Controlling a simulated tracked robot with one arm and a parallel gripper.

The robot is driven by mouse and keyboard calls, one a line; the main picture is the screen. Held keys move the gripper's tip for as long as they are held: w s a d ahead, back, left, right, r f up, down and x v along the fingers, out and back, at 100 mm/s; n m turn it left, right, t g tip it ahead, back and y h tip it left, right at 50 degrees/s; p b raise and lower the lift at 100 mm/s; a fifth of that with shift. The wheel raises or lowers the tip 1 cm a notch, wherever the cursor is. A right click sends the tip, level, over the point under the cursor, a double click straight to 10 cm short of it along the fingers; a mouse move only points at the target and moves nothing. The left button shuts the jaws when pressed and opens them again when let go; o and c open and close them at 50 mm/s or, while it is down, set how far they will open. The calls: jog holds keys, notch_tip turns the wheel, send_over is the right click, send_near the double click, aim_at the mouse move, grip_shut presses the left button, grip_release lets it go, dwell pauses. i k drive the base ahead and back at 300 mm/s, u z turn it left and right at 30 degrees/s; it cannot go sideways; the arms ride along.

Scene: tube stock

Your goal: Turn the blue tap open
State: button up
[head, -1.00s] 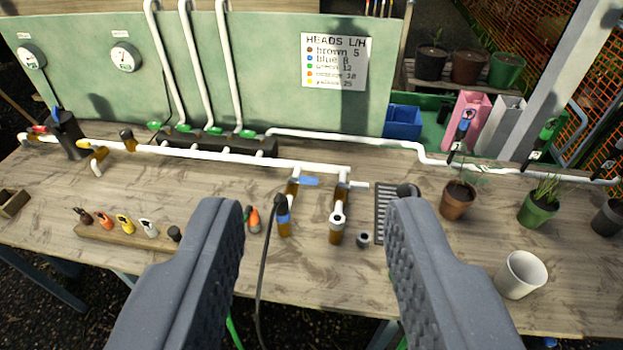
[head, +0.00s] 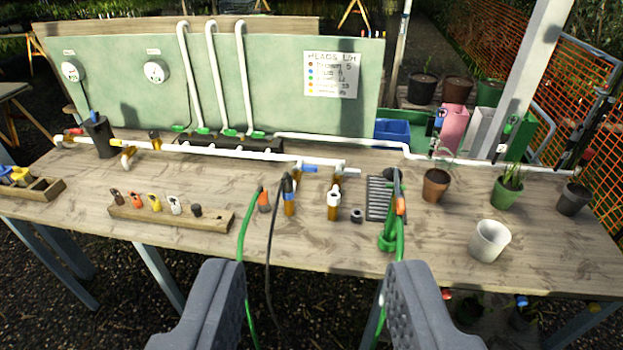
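The blue tap (head: 310,168) is a small blue lever on the white pipe (head: 240,154) near the middle of the bench. Its lever lies roughly along the pipe, above short brown-and-white fittings. My gripper (head: 318,275) is open and empty, with its two grey fingers wide apart at the bottom of the picture. The fingers are at the near edge of the bench in the picture, well short of the tap. Nothing hides the tap, but it is small here.
A green nozzle (head: 388,240) with a hose stands on the near side. A black hose end with a blue band (head: 288,186) stands close to the tap. A wooden rack (head: 215,218) is left, a white cup (head: 489,241) right. A green board (head: 280,80) stands behind.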

aim_at(305, 167)
jog(key=k, duration=0.85)
jog(key=u, duration=0.3)
jog(key=i, duration=2.6)
jog(key=z, duration=0.05)
